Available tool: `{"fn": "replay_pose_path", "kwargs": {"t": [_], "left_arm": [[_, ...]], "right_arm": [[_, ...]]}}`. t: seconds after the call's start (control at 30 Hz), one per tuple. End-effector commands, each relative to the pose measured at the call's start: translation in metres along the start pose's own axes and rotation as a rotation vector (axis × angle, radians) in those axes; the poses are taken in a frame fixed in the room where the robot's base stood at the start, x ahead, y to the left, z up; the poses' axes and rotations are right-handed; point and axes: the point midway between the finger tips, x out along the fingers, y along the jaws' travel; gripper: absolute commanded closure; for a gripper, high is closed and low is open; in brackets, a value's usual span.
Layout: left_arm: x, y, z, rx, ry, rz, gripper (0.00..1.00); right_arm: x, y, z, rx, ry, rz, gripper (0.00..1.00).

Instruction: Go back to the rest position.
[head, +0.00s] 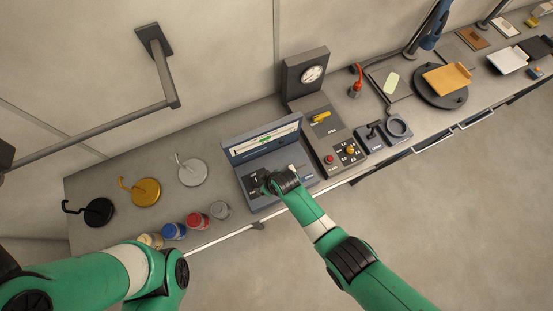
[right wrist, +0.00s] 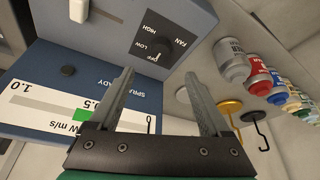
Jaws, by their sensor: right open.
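My right gripper (head: 266,187) is over the front panel of a blue-grey console (head: 238,153). In the right wrist view, the two fingers of the right gripper (right wrist: 163,88) are spread wide with nothing between them. A black fan knob (right wrist: 166,47) on the console panel, marked OFF, LOW and HIGH, lies beyond the fingertips and looks apart from them. My left arm (head: 110,275) bends at the lower left of the head view; its gripper is not visible.
Several jars, including a red one (head: 197,220), stand along the bench's front edge. Behind them are hooked discs, black (head: 98,212), yellow (head: 146,191) and white (head: 192,172). A control box (head: 340,155) stands right of the console. The floor (head: 460,220) in front is clear.

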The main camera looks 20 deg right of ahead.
Motion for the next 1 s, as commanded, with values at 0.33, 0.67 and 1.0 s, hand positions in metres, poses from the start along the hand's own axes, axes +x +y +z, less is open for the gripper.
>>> {"fn": "replay_pose_path", "kwargs": {"t": [0.33, 0.67, 1.0], "left_arm": [[0.0, 0.0, 0.0, 0.0, 0.0, 0.0, 0.19], [0.0, 0.0, 0.0, 0.0, 0.0, 0.0, 0.19], [0.0, 0.0, 0.0, 0.0, 0.0, 0.0, 0.19]], "right_arm": [[0.0, 0.0, 0.0, 0.0, 0.0, 0.0, 0.19], [-0.011, 0.026, -0.018, 0.037, 0.035, 0.026, 0.19], [-0.183, 0.132, -0.199, 0.074, 0.552, 0.242, 0.19]]}}
